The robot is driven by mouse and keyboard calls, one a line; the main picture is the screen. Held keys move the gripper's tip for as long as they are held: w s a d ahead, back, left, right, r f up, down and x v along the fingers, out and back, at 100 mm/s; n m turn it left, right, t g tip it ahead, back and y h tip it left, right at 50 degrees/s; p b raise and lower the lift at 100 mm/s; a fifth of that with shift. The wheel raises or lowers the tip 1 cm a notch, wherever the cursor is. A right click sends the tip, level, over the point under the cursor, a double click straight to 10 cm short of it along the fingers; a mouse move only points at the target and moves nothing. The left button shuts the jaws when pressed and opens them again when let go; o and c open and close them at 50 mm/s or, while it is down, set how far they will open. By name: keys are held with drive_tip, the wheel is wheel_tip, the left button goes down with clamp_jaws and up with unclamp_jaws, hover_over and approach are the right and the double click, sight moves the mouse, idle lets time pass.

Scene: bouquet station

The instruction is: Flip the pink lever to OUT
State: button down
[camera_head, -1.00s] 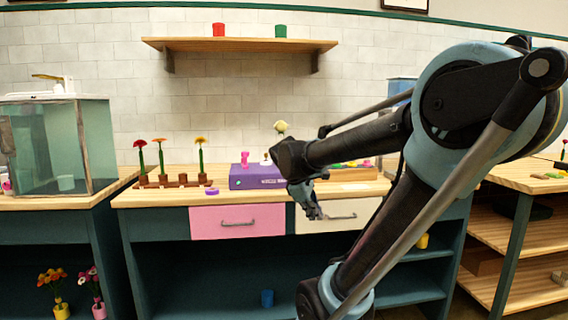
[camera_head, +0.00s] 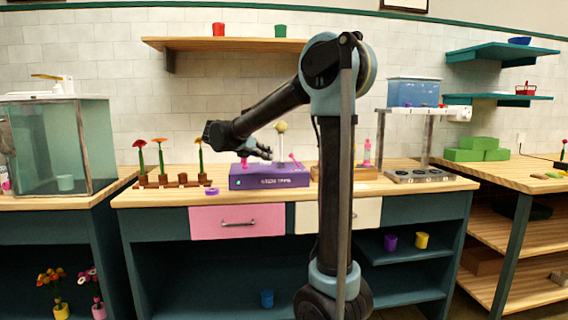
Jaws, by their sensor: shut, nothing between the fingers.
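A purple box (camera_head: 268,178) with small white lettering on its front stands on the wooden counter. A small pink piece (camera_head: 244,163) shows at its top left and a pink, tilted lever-like piece (camera_head: 295,161) at its top right. I cannot tell which is the task's lever, and no OUT mark is readable. My gripper (camera_head: 268,154) is shut and empty. In the picture it lies over the top of the box, between the two pink pieces, pointing right. I cannot tell whether it touches anything.
A pale flower (camera_head: 281,128) rises behind my gripper. A wooden tray (camera_head: 345,173) is to the right, partly behind my arm. Counter space (camera_head: 150,199) is clear at front left.

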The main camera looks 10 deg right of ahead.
idle(0.3)
approach(295, 161)
drive_tip(key=shift+w+d+f, duration=1.05)
drive_tip(key=shift+d+f, duration=0.15)
drive_tip(key=shift+a+r, duration=0.15)
